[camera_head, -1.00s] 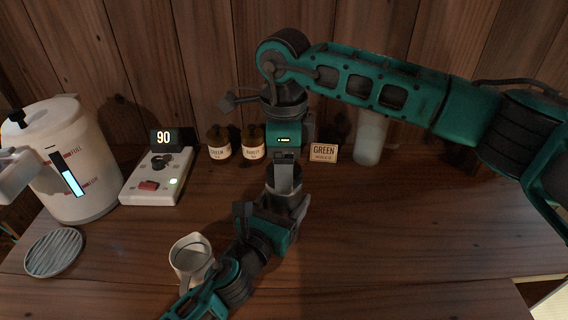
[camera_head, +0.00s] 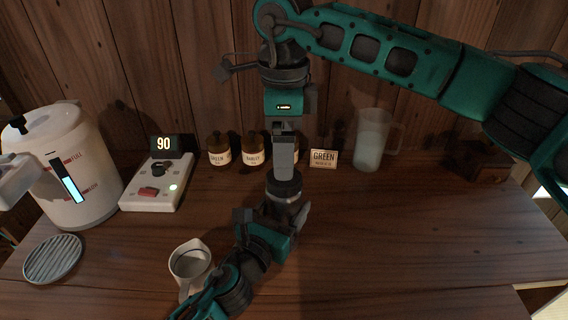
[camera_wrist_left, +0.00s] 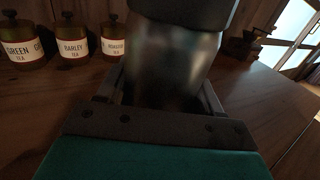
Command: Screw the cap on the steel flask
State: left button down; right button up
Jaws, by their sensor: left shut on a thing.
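The steel flask (camera_head: 285,199) stands upright near the middle of the table, mostly hidden by my grippers. My left gripper (camera_head: 293,214) is shut around its body; the flask's blurred metal side (camera_wrist_left: 172,62) fills the middle of the left wrist view. A dark cap (camera_head: 284,185) sits on top of the flask, and its dark underside edge shows in the left wrist view (camera_wrist_left: 187,12). How tightly it sits cannot be told. My right gripper (camera_head: 284,172) points straight down just above the cap. Its fingers overlap in this view, so their opening is unclear.
A frosted pitcher (camera_head: 371,145) is at back right. A white pot (camera_head: 78,170), control box (camera_head: 157,183), slatted disc (camera_head: 53,258) and small jug (camera_head: 189,262) are left.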

notch_tip(320, 180, up, 6)
jog(key=shift+f, duration=0.1)
pick_arm(q)
jog(key=shift+c, duration=0.4)
grip_release()
jog(key=b+v, duration=0.1)
jog(key=v, duration=1.2)
pick_arm(e)
jog(key=shift+f, duration=0.75)
